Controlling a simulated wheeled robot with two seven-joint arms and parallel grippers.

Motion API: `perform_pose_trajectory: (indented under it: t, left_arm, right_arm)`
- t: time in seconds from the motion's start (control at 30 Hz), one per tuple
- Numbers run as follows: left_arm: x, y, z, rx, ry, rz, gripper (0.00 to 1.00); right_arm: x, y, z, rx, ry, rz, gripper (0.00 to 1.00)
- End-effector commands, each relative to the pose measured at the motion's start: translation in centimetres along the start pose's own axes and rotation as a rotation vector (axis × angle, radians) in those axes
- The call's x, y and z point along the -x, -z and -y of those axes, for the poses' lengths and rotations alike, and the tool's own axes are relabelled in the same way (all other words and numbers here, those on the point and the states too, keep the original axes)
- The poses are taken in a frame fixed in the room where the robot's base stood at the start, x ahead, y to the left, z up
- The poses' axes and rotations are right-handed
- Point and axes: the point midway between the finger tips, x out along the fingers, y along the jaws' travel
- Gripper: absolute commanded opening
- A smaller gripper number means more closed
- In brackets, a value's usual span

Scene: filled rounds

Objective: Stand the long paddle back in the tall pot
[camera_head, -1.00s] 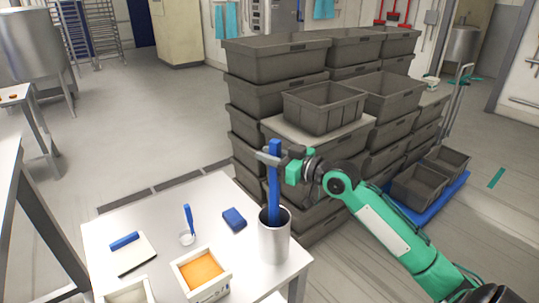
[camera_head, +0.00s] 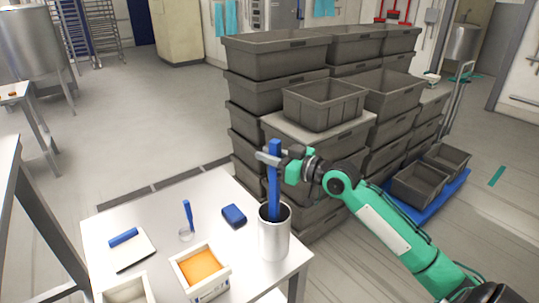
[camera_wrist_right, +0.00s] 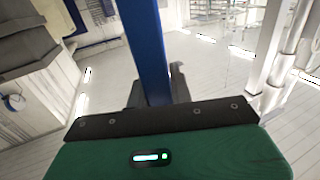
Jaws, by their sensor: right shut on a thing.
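The pot stands at the right corner of the white table. Its inside bottom is hidden, so I cannot tell whether the paddle touches it. My right gripper (camera_head: 270,158) is shut on the paddle's upper part, above the pot's rim. In the right wrist view the blue paddle (camera_wrist_right: 146,50) runs up between the fingers. My left gripper is in neither view.
On the white table (camera_head: 160,210) are a blue sponge-like block (camera_head: 234,216), a small blue-handled tool (camera_head: 188,216), a scraper on a white board (camera_head: 130,250) and a box with orange contents (camera_head: 200,268). Stacked grey crates (camera_head: 275,95) stand close behind the pot.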

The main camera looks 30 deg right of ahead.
Motion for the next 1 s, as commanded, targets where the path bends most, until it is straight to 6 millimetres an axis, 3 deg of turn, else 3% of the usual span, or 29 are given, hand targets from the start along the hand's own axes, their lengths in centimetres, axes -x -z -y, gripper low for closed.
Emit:
perform_pose_trajectory:
  t: [0.03,0.07,0.2,0.57,1.0]
  left_arm:
    - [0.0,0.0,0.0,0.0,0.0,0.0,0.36]
    - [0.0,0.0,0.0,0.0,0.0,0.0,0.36]
    - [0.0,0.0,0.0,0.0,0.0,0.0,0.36]
    - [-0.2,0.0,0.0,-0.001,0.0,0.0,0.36]
    - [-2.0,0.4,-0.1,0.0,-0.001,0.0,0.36]
  right_arm:
    - [0.0,0.1,0.0,0.001,0.0,-0.001,0.0]
    - [0.0,0.1,0.0,0.001,0.0,-0.001,0.24]
    - [0.0,0.1,0.0,0.001,0.0,-0.001,0.47]
    - [0.3,-0.1,0.0,0.0,-0.001,0.001,0.47]
    - [5.3,-0.4,0.0,0.002,0.0,0.003,0.47]
